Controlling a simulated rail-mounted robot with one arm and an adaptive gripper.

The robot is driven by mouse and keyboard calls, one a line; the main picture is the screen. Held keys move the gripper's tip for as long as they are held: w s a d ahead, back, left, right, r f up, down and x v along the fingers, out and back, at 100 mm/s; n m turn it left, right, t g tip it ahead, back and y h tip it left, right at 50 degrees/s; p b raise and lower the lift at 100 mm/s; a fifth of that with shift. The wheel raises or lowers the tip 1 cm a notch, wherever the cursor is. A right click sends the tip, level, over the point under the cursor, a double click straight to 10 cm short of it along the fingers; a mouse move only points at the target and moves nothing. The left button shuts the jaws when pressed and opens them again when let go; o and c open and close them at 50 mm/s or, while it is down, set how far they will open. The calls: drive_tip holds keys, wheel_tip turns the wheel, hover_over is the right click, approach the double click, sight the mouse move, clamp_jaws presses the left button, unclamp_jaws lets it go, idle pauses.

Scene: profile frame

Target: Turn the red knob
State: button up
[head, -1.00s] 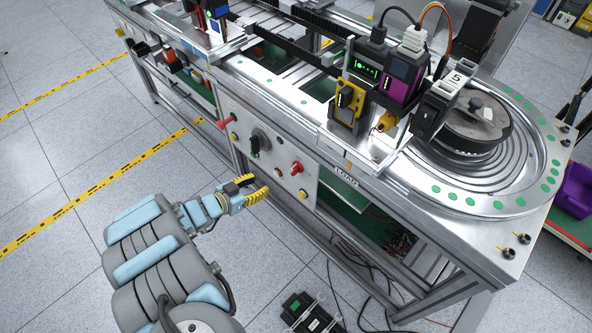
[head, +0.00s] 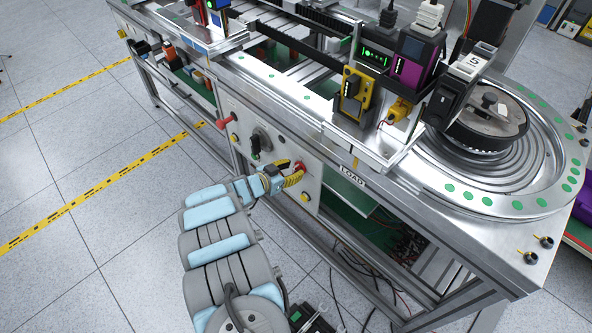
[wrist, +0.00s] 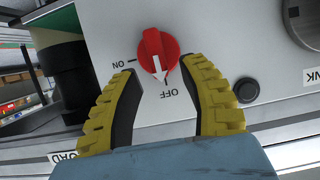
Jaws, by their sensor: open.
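The red knob (wrist: 153,46) sits on a light panel and has a white arrow. The arrow points down and slightly right, towards the OFF label (wrist: 167,89); the ON label (wrist: 121,64) is to the left. In the head view the knob (head: 302,165) is partly behind my gripper (head: 291,174). In the wrist view my gripper (wrist: 160,66) is open, one yellow-padded finger on each side of the knob's lower part. The fingertips are close to the knob; I cannot tell whether they touch it.
A dark round button (wrist: 246,90) is right of the right finger in the wrist view. On the panel, a black-handled switch (head: 255,150) and a red lever (head: 224,124) are left of the knob, and a yellow button (head: 305,197) is below. The machine's metal top (head: 380,178) overhangs the panel.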

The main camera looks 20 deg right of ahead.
drive_tip(key=shift+x, duration=1)
clamp_jaws()
